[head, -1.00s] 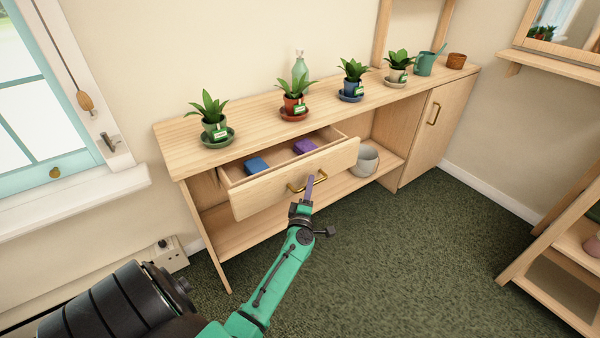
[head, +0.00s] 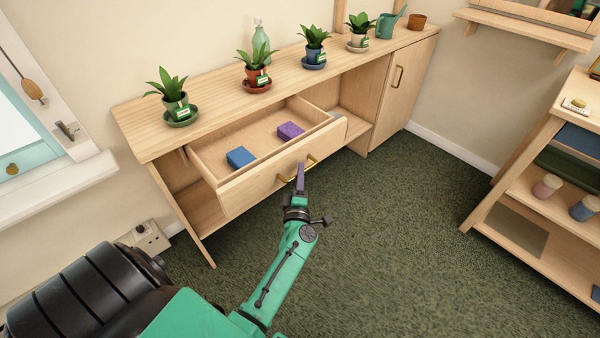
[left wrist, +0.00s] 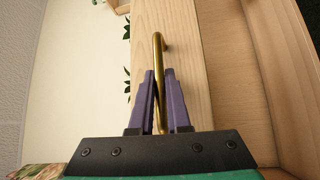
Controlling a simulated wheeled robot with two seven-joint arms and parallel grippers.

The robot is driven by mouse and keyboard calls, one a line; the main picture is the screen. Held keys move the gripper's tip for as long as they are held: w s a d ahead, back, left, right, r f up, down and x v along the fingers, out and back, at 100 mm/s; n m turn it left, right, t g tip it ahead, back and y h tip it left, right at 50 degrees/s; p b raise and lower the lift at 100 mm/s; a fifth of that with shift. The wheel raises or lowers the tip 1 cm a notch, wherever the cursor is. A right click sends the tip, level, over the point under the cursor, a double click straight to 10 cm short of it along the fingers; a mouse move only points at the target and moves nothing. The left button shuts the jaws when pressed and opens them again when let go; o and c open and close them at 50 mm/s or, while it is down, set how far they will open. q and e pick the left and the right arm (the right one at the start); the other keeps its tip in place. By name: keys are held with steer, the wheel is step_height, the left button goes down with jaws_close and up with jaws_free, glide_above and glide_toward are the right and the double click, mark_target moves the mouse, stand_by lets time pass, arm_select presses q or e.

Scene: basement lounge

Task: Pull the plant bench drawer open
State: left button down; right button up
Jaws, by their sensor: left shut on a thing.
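The plant bench (head: 295,75) stands along the wall. Its drawer (head: 236,197) is pulled well out, with a blue block (head: 240,157) and a purple block (head: 290,131) lying inside. The brass handle (head: 285,179) is on the drawer front; it also shows in the left wrist view (left wrist: 158,60), running between the fingers. My left gripper (head: 300,178) is shut on the handle, its purple fingers on either side of the bar; they also show in the left wrist view (left wrist: 160,100). My right gripper is in no view.
Several potted plants, such as the green-potted one (head: 178,105), stand on the bench top with a green bottle (head: 260,38) and a watering can (head: 388,24). A shelf rack (head: 520,190) stands at the right. The green carpet (head: 390,240) is clear between.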

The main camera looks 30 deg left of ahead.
arm_select(q)
steer(key=c, duration=0.9)
jaws_free()
steer(key=p+v, duration=0.1)
steer(key=v, duration=1.3)
steer(key=shift+s+d, duration=0.1)
steer(key=shift+s, duration=0.2)
